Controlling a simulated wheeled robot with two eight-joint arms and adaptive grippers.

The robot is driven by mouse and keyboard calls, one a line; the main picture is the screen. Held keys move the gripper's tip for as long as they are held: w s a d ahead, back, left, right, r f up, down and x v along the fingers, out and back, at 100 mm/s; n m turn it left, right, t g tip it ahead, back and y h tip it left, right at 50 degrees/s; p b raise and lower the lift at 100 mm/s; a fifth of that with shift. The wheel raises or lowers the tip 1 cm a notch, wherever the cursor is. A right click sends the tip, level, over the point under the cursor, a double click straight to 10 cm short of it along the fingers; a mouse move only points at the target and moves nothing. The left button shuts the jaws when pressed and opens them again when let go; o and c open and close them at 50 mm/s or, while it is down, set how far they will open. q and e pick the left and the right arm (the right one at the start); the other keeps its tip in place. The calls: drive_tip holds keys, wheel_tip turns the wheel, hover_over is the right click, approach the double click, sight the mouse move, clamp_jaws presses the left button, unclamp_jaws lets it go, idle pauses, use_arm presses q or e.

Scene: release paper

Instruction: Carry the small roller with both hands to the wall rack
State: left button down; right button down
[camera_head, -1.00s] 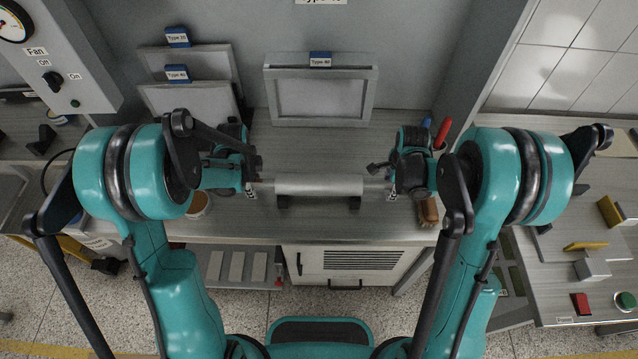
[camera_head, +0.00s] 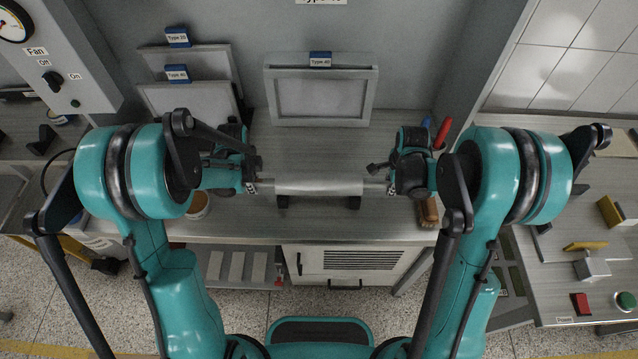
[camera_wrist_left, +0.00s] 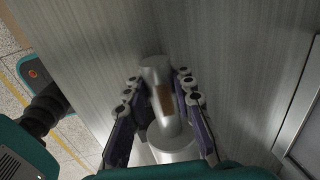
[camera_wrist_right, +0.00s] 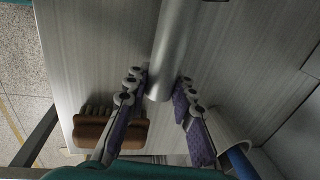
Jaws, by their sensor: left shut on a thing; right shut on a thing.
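The small roller (camera_head: 320,187), a grey metal cylinder with thinner ends, lies level across the middle of the bench in the head view. It is right above or on two dark supports (camera_head: 283,202); I cannot tell whether it touches them. My left gripper (camera_head: 253,187) is shut on its left end, and my right gripper (camera_head: 391,188) on its right end. The roller also shows between the fingers in the left wrist view (camera_wrist_left: 156,72) and in the right wrist view (camera_wrist_right: 176,45). I cannot make out a wall rack.
A brush (camera_head: 428,211) and red-handled tool (camera_head: 442,132) are by my right gripper. A round container (camera_head: 198,207) is by my left.

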use_arm(q)
drive_tip(key=shift+r, duration=0.1)
use_arm(e)
drive_tip(key=shift+r, duration=0.1)
